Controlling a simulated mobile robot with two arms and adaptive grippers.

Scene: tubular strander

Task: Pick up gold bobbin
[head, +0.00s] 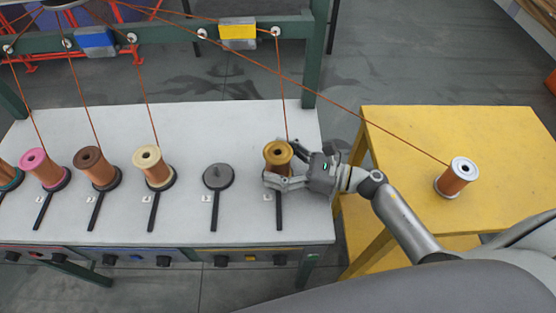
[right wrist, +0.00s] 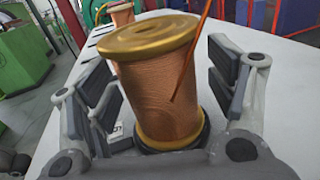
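The gold bobbin (head: 278,153) has gold flanges and copper wire wound on it. It stands upright on a dark holder at the right end of the white table, with a wire running up from it. In the right wrist view the gold bobbin (right wrist: 160,85) fills the middle. My right gripper (head: 276,165) reaches in from the right with its fingers either side of the bobbin. In the right wrist view the right gripper (right wrist: 165,95) is open, with a gap visible between the pads and the bobbin. My left gripper is not in view.
To the left on the white table (head: 235,130) stand a cream bobbin (head: 152,167), a brown bobbin (head: 96,168) and a pink bobbin (head: 42,167). An empty holder (head: 218,177) is beside the gold one. A white-flanged bobbin (head: 457,177) stands on the yellow table (head: 440,125). Wires cross overhead.

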